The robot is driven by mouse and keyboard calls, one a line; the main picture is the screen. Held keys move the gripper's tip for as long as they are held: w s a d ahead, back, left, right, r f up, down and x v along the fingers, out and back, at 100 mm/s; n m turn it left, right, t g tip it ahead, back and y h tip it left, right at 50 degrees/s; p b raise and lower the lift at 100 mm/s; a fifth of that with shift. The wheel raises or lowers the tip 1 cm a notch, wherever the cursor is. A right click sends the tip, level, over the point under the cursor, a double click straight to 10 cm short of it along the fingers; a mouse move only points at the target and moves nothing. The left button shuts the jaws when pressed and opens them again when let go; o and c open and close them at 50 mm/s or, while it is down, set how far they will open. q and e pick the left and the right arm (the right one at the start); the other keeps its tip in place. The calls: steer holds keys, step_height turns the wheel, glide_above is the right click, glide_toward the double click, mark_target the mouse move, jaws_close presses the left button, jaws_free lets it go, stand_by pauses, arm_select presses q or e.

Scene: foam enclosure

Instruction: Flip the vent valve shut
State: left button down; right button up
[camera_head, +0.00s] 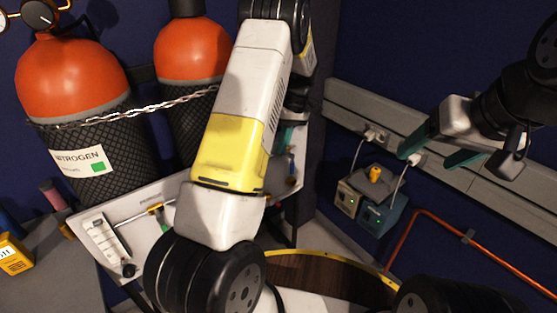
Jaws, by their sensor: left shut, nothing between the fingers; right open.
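A white panel (128,245) stands below the gas cylinders, with a clear flow meter and a small valve with a yellow handle (155,208) on its left part. Another small blue and red fitting (292,168) shows at its right part. I cannot read which is the vent valve. My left arm hides the panel's middle. My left gripper (287,139) is partly hidden behind that arm, its teal fingers shut and empty in front of the panel's right part. My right gripper (438,150) is open and empty in the air at the upper right, away from the panel.
Two orange-topped cylinders, one labelled nitrogen (85,158), stand behind the panel with a chain (140,111) across them. A grey wall rail (345,98) with plugs, two small boxes (350,197) and an orange pipe (470,238) are at right. A yellow device (14,256) sits at left.

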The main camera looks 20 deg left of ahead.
arm_select(q)
steer(key=s+a+f, duration=0.4)
steer(key=s+f, duration=0.1)
steer(key=f, duration=0.5)
steer(key=shift+s+a, duration=0.25)
steer(key=shift+s, duration=0.15)
steer(key=shift+s+a+f, duration=0.2)
steer(key=shift+s+a, duration=0.2)
steer(key=shift+s, duration=0.1)
